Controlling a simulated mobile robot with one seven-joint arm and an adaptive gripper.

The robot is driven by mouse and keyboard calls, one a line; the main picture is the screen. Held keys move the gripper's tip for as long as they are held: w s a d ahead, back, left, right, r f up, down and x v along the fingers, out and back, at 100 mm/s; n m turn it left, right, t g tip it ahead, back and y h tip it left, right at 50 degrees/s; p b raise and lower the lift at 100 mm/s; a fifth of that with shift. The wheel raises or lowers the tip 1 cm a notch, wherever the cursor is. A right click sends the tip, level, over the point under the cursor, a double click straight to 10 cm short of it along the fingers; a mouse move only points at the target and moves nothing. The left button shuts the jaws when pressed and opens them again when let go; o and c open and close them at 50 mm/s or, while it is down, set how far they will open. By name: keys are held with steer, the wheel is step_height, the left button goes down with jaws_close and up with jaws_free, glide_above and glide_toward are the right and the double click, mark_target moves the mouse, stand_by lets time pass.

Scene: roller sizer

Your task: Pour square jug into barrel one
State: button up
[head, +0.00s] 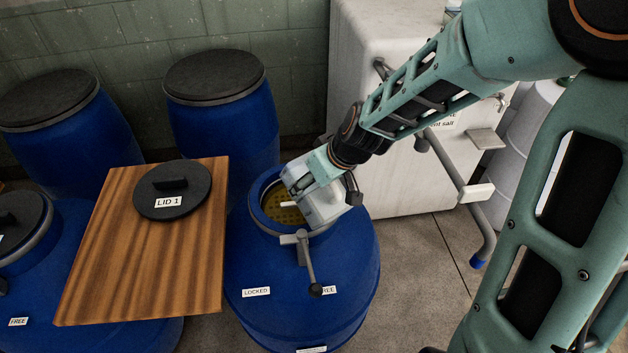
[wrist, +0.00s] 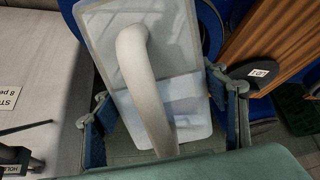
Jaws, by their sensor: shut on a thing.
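The square jug (head: 325,207) is pale and translucent, and hangs over the right side of the open mouth of a blue barrel (head: 345,260). It looks tilted toward the mouth. In the wrist view the jug (wrist: 185,65) fills the middle, its thick handle toward the camera. My gripper (wrist: 165,115) is shut on the jug, with a finger on each side; in the head view it (head: 318,180) is partly hidden. A yellowish, dotted surface shows inside the mouth. The jug's contents and any stream are not visible. The lid marked LID 1 (head: 172,190) lies off the barrel.
LID 1 rests on a wooden board (head: 140,270) left of the open barrel. A lever (head: 308,265) stands at the barrel's front rim, by LOCKED and FREE labels. Other blue barrels (head: 222,120) stand behind and left. A white cabinet (head: 400,170) with a bent rail stands at right.

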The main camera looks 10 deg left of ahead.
steer(key=shift+w+a+h+b, duration=0.15)
steer(key=shift+h+b, duration=0.15)
steer(key=shift+r+g+p, duration=0.1)
steer(key=shift+g+p, duration=0.2)
steer(key=shift+p, duration=0.15)
steer(key=shift+w+a+f+g+h+p, duration=0.2)
steer(key=shift+f+g+h+p, duration=0.25)
steer(key=shift+p, duration=1.1)
steer(key=shift+f+g+h+p, duration=0.25)
steer(key=shift+g+h+p, duration=0.1)
steer(key=shift+p, duration=0.2)
steer(key=shift+w+a+f+g+h, duration=0.15)
steer(key=shift+f+g+h, duration=0.2)
steer(key=shift+f+g, duration=0.1)
steer(key=shift+w+a+f+g+h, duration=0.15)
steer(key=shift+f+g+h, duration=0.2)
steer(key=shift+f, duration=0.05)
steer(key=shift+w+a+r+g+h+p, duration=0.15)
steer(key=shift+w+a+r+g+h, duration=0.25)
steer(key=shift+g+h, duration=0.4)
steer(key=shift+w+a+r+g+h+p, duration=0.15)
steer(key=shift+w+a+g+h, duration=0.3)
steer(key=shift+g+h, duration=0.3)
